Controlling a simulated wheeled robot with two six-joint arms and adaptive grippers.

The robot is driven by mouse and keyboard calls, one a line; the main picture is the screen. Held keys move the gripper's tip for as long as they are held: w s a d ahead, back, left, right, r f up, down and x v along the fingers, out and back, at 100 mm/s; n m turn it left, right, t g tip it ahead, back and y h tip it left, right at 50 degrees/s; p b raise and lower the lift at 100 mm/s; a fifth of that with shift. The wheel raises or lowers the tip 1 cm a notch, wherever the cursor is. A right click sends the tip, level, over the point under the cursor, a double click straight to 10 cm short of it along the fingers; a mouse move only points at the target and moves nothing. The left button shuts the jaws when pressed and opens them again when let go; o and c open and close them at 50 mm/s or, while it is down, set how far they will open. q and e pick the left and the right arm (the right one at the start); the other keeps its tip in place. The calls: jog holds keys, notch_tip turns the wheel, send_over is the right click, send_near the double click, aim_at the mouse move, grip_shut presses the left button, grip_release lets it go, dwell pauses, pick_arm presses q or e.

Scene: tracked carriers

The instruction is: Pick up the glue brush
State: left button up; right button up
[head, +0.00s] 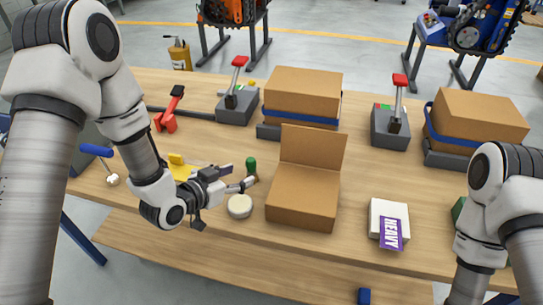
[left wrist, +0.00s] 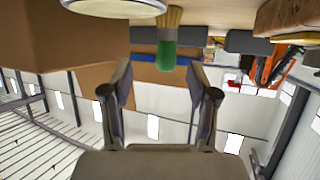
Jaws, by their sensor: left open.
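The glue brush (head: 251,168) stands on the workbench with its green handle up, left of the open cardboard box. In the left wrist view, which is upside down, the brush (left wrist: 167,52) shows its green handle and its tan lower part. My left gripper (head: 243,186) is open and empty, low over the bench, on the near side of the brush. In the wrist view the brush is ahead of the gap between the fingertips, and the fingers do not appear to touch it. My right gripper is outside the picture; only my right arm shows.
A round pale-topped container (head: 240,206) stands just in front of the brush. The open cardboard box (head: 302,208) is close on its right. A yellow object (head: 180,170) lies left, behind my left wrist. A white box with a HEAVY label (head: 388,216) is farther right.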

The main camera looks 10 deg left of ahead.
aim_at(247, 166)
pick_arm(q)
jog(key=shift+w+d, duration=0.25)
jog(key=shift+w, duration=0.3)
jog(key=shift+w+a, duration=0.1)
jog(key=shift+w, duration=0.15)
jog(key=x, duration=0.3)
jog(key=p+x, duration=0.1)
jog(key=x, duration=0.1)
jog(key=shift+w+a, duration=0.1)
jog(key=shift+w, duration=0.35)
jog(key=shift+s+r, duration=0.1)
jog(key=shift+c, duration=1.4)
grip_shut()
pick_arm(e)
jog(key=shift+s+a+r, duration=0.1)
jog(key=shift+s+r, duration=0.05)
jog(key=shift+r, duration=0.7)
